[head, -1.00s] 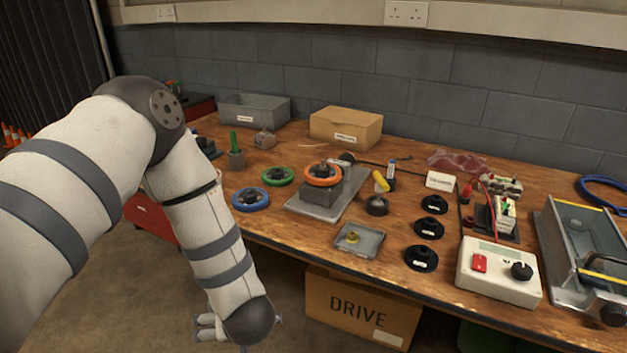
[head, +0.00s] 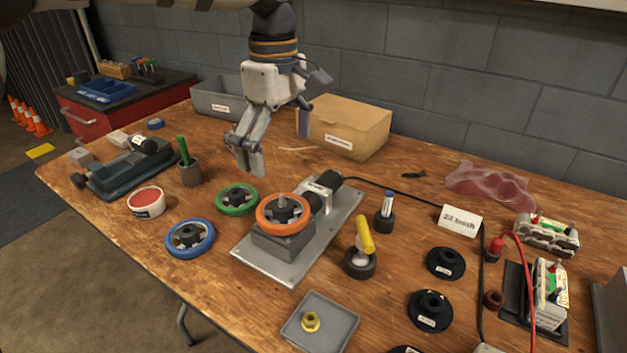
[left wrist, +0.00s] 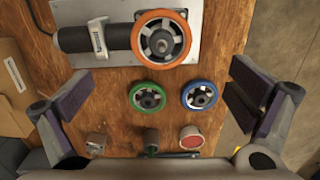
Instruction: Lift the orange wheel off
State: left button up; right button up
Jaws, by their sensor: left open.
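The orange wheel (head: 283,212) sits on a grey block on a metal baseplate (head: 265,266), beside a black motor (head: 325,186). In the left wrist view the orange wheel (left wrist: 161,38) lies ahead of the fingers, with its dark hub and spokes showing. My left gripper (head: 250,158) points down above the table, behind and left of the wheel in the head view. It is open and empty; both fingers (left wrist: 168,95) show wide apart in the left wrist view. A brass nut (head: 311,319) lies in a small grey tray (head: 345,328). My right gripper is not in view.
A green wheel (head: 237,198) and a blue wheel (head: 190,238) lie left of the baseplate. A pot with a green stick (head: 189,172) stands farther back. A cardboard box (head: 348,127) and a grey bin (head: 212,98) stand behind. A yellow-topped item (head: 365,236) stands to the right.

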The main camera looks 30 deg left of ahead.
aim_at(282, 203)
pick_arm(q)
jog(key=f, duration=0.2)
jog(key=s+f, duration=0.1)
jog(key=f, duration=0.1)
jog(key=shift+s, duration=0.2)
jog(key=f, duration=0.5)
jog(key=w+f, duration=0.1)
jog(key=f, duration=0.1)
jog(key=shift+a+f, duration=0.15)
jog(key=shift+f, duration=0.15)
jog(key=c, duration=1.4)
